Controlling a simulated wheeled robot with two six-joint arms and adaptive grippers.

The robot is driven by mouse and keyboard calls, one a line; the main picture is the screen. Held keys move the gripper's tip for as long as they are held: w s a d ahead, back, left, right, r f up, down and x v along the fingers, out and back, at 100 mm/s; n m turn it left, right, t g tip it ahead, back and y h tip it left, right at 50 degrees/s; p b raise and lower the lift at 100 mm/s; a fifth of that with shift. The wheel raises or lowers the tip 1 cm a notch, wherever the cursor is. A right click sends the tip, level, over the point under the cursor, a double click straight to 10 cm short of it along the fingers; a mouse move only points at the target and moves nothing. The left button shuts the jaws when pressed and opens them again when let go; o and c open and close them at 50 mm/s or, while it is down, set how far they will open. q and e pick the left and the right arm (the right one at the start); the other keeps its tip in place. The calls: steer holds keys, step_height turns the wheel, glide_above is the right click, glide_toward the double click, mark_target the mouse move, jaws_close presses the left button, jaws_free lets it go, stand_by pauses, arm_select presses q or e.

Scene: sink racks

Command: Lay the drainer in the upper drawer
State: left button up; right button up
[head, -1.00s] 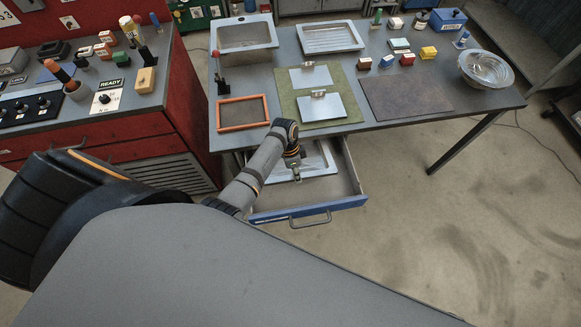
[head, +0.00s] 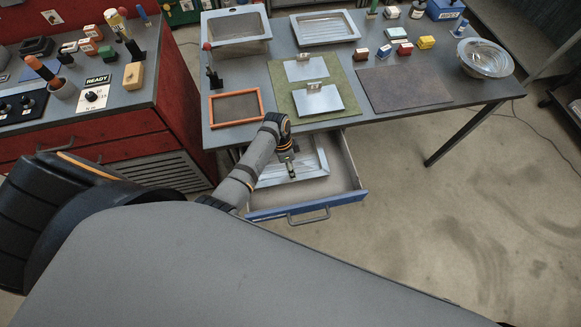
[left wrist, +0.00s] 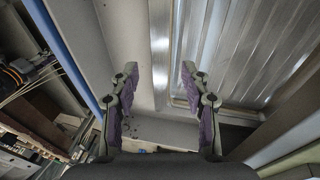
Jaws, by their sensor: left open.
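The drainer (head: 309,160), a shiny ribbed metal tray, lies in the open drawer (head: 346,197) below the tabletop. In the head view my left arm hides part of it. My left gripper (head: 292,173) is over the drawer, by the drainer's near side. The drainer's ribbed surface (left wrist: 245,45) and flat rim lie beyond the right finger there. I cannot tell whether that finger touches the rim. My right gripper is not in view.
A red cabinet (head: 185,100) is at left.

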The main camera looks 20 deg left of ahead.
arm_select(q)
steer(key=shift+r, duration=0.1)
steer(key=shift+r, duration=0.3)
steer(key=v, duration=1.1)
steer(key=shift+w+a+r+b, duration=0.15)
steer(key=shift+w+r+b, duration=0.05)
steer(key=shift+r+b, duration=0.15)
